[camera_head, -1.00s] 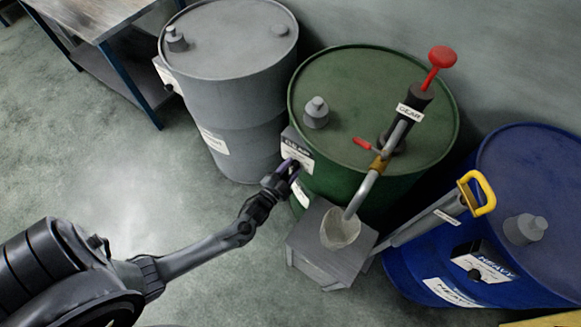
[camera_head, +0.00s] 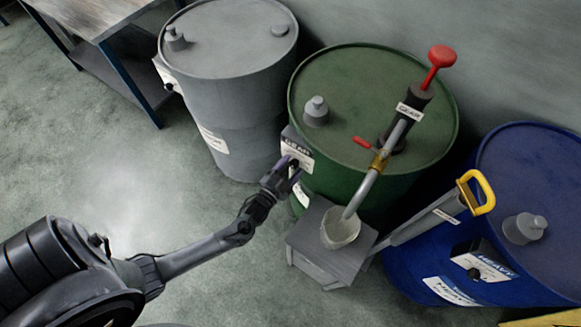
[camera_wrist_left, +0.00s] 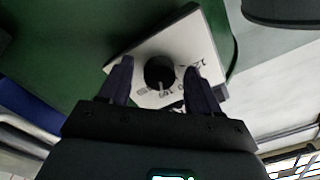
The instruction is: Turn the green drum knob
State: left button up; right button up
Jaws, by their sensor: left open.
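The green drum (camera_head: 340,90) stands in the middle of the head view, with a labelled box (camera_head: 297,150) on its front left side. In the left wrist view a round black knob (camera_wrist_left: 159,72) sits on a white dial plate (camera_wrist_left: 190,45) with numbers around it. My left gripper (camera_head: 291,168) is right at this box in the head view. In the left wrist view its two fingers (camera_wrist_left: 160,82) are open, one on each side of the knob, with visible gaps between. In the head view the knob is hidden by the gripper. My right gripper is not in view.
A grey drum (camera_head: 235,40) stands left of the green one and a blue drum (camera_head: 540,180) right. A pump with a red handle (camera_head: 440,57) rises from the green drum, its spout over a pale cup (camera_head: 340,228) on a grey stand (camera_head: 330,262).

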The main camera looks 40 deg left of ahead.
pick_arm(q)
jog(key=s+d+p, duration=0.1)
jog(key=s, duration=0.9)
jog(key=shift+s+d, duration=0.15)
jog(key=shift+s, duration=0.15)
jog(key=shift+f, duration=0.1)
jog(key=w+d+r+n+g+h, duration=0.15)
jog(key=d+r+n+g, duration=0.3)
jog(key=r, duration=0.55)
jog(key=s+d+r+g+p, duration=0.1)
jog(key=s+d+r+g, duration=0.1)
jog(key=s+g, duration=0.35)
jog(key=s+d+r+g+p, duration=0.1)
jog(key=s+r+g+p, duration=0.1)
jog(key=s+g, duration=0.35)
notch_tip(320, 180, up, 32)
jog(key=s+t+p, duration=0.1)
jog(key=p, duration=3.1)
jog(key=shift+s+r+h, duration=0.25)
jog(key=shift+h, duration=0.2)
